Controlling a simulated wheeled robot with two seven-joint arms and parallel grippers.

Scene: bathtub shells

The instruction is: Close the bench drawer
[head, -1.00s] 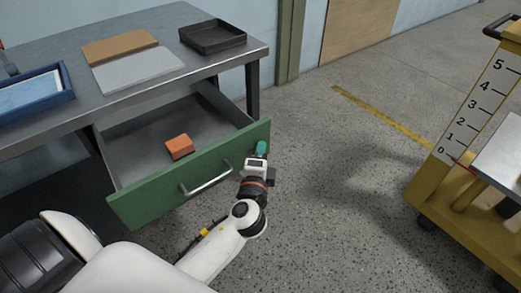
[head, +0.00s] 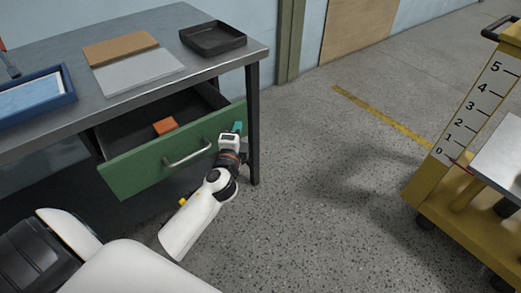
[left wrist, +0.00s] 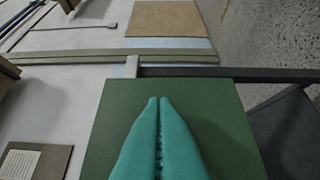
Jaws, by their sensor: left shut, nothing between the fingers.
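The bench drawer (head: 132,172) has a green front with a silver bar handle (head: 188,153) and stands partly open under the metal bench (head: 170,66). An orange block (head: 165,126) lies inside it. My left gripper (head: 238,127) is shut and empty, at the right end of the green front, right of the handle. In the left wrist view its teal fingers (left wrist: 158,100) are together and point at the green panel (left wrist: 215,110); whether they touch it I cannot tell. My right gripper is not in view.
On the bench top are a blue tray (head: 69,97), a brown board (head: 115,49), a grey plate (head: 140,70) and a dark tray (head: 213,38). A yellow cart (head: 440,200) stands at the right. The floor between is clear.

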